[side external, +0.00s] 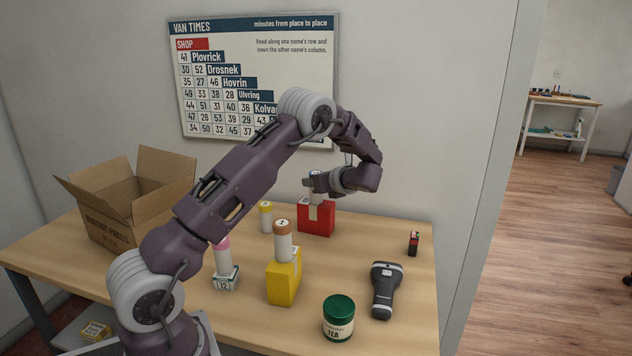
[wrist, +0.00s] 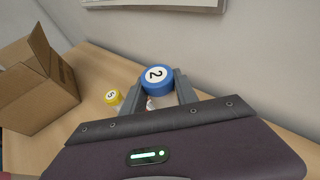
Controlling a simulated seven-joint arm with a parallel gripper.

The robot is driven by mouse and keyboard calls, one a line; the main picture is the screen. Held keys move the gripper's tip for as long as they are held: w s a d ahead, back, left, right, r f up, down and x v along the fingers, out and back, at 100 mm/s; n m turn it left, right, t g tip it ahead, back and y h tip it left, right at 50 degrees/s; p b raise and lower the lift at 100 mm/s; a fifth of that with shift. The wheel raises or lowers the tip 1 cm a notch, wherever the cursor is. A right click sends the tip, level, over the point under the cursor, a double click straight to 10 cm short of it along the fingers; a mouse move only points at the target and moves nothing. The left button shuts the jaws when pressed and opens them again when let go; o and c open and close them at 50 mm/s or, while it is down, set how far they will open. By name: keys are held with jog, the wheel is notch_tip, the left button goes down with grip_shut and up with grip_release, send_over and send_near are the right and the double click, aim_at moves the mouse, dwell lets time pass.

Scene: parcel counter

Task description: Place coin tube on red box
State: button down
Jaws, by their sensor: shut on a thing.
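My gripper (side external: 316,186) is shut on a white coin tube (side external: 317,197) above the red box (side external: 327,218). In the wrist view, the tube's blue cap marked 2 (wrist: 157,79) sits between the fingers of my gripper (wrist: 161,90). The tube looks upright. I cannot tell whether its lower end touches the red box. Other tubes are a yellow-capped one (side external: 266,217) on the table left of the red box, a brown-capped one (side external: 283,243) on a yellow box (side external: 284,279), and a pink-capped one (side external: 222,256) on a small box (side external: 225,281).
An open carton (side external: 118,215) stands at the back left of the table. A green-lidded tea tin (side external: 338,322), a black flashlight (side external: 382,291) and a small red and black item (side external: 413,243) are at the front and right. The table between the red box and the flashlight is clear.

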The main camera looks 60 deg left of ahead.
jog(key=shift+f, duration=0.1)
jog(key=c, duration=0.9)
grip_release()
jog(key=shift+c, duration=0.2)
jog(key=r+v, duration=0.1)
jog(key=v, duration=1.2)
jog(key=s+d+r+n+t+h, duration=0.2)
jog(key=s+d+n+h, duration=0.4)
jog(key=s+d+n, duration=0.3)
jog(key=s+d+r+n+t+h, duration=0.3)
jog(key=s+d+n+h, duration=0.4)
jog(key=s+d, duration=0.9)
jog(key=s+n, duration=0.2)
jog(key=s, duration=0.3)
jog(key=shift+d+r+t, duration=0.25)
jog(key=shift+d+t, duration=0.05)
